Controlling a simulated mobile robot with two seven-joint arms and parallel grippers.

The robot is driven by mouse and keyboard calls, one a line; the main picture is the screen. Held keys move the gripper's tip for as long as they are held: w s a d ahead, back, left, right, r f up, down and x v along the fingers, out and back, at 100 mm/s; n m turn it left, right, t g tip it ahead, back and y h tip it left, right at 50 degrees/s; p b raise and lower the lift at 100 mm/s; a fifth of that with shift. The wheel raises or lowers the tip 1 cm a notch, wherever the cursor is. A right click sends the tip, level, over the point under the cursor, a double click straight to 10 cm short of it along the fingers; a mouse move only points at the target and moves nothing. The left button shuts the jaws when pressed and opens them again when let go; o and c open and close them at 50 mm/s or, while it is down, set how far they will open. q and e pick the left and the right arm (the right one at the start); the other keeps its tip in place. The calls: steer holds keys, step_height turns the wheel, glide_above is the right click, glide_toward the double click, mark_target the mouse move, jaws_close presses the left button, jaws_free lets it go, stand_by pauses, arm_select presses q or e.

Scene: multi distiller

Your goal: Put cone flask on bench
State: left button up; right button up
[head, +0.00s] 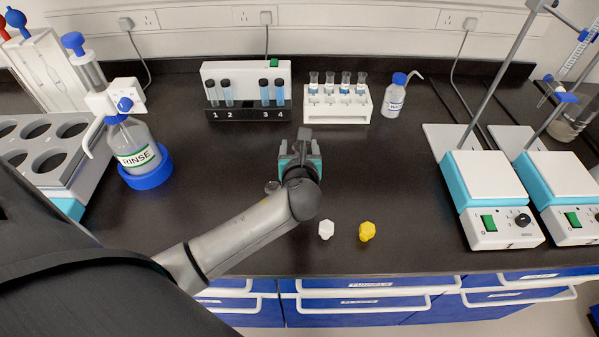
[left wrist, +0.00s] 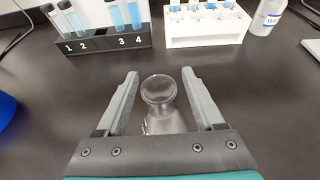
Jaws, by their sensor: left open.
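The clear glass cone flask (left wrist: 160,112) shows in the left wrist view, with its round mouth toward the camera. It lies between the two fingers of my left gripper (left wrist: 160,76), with a gap on each side. The gripper is open and holds nothing. In the head view my left gripper (head: 304,138) is over the middle of the black bench (head: 400,190), and its arm and body hide most or all of the flask. The lower part of the flask is hidden by the gripper body in the left wrist view, so I cannot tell how its base rests. My right gripper is not in view.
Behind the gripper stand a numbered tube rack (head: 245,113) and a white rack (head: 338,117) of vials. A wash bottle (head: 394,98) is beside them. A RINSE bottle (head: 135,150) stands left, hotplates (head: 490,200) right. White (head: 326,230) and yellow (head: 367,232) pieces lie near the front edge.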

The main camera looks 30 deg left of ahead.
arm_select(q)
steer(key=shift+w+a+f, duration=0.2)
steer(key=shift+w+a, duration=0.05)
steer(key=shift+w, duration=0.15)
jaws_close()
stand_by(0.4)
stand_by(0.8)
